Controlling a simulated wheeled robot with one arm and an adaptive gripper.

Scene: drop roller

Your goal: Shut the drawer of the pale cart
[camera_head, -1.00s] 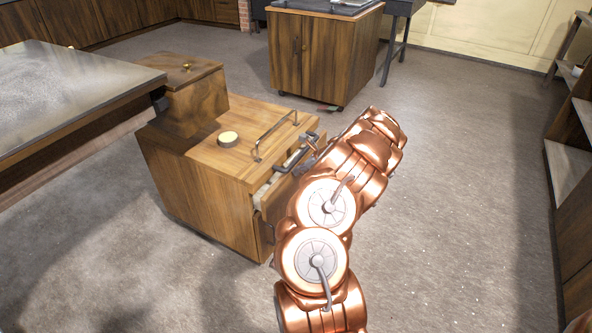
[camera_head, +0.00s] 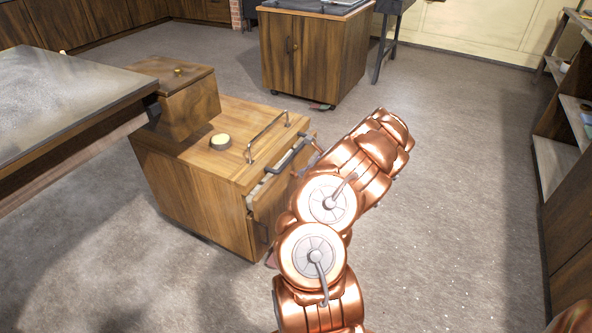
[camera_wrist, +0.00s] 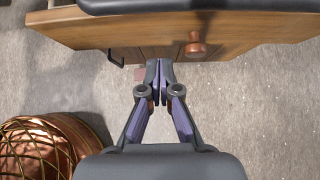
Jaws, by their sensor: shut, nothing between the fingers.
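The pale wooden cart (camera_head: 190,192) stands left of my arm in the head view. Its drawer (camera_head: 275,190) is partly out on the side facing my arm, with a pale interior strip showing. My arm hides part of the drawer front. In the wrist view a wooden panel, apparently the drawer front (camera_wrist: 120,30), crosses the top and carries a round copper-brown knob (camera_wrist: 195,47). My gripper (camera_wrist: 160,66) is shut and empty, its tips near the panel's lower edge, left of the knob. I cannot tell whether they touch it.
A round tin (camera_head: 220,142) and a metal rail (camera_head: 267,137) are on the cart top. A wooden box (camera_head: 175,95) and a grey-topped table (camera_head: 60,110) are at left. Another cabinet (camera_head: 312,55) stands behind. Shelves (camera_head: 570,150) line the right; floor between is clear.

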